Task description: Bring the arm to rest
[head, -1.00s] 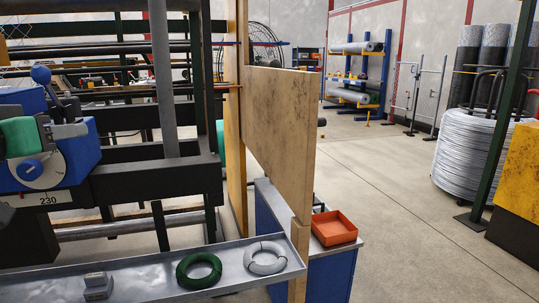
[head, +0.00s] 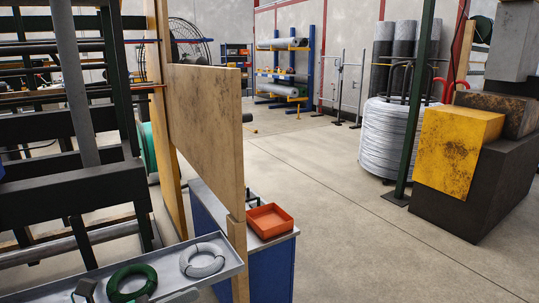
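Neither gripper can be made out in the head view. A small pale grey shape (head: 178,297) cuts into the bottom edge in front of the tray; I cannot tell what it is. The long grey metal tray (head: 222,266) runs along the lower left. A green wire coil (head: 131,283) and a silver wire coil (head: 202,261) lie flat in it, side by side. A small grey block (head: 85,290) is partly cut off by the bottom edge.
A dark machine frame (head: 60,204) fills the left. A wooden panel (head: 205,125) stands upright beyond the tray. Behind it, an orange bin (head: 270,221) sits on a blue cabinet (head: 272,268). A yellow block (head: 457,150) is at the right. Open concrete floor (head: 345,215) lies between.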

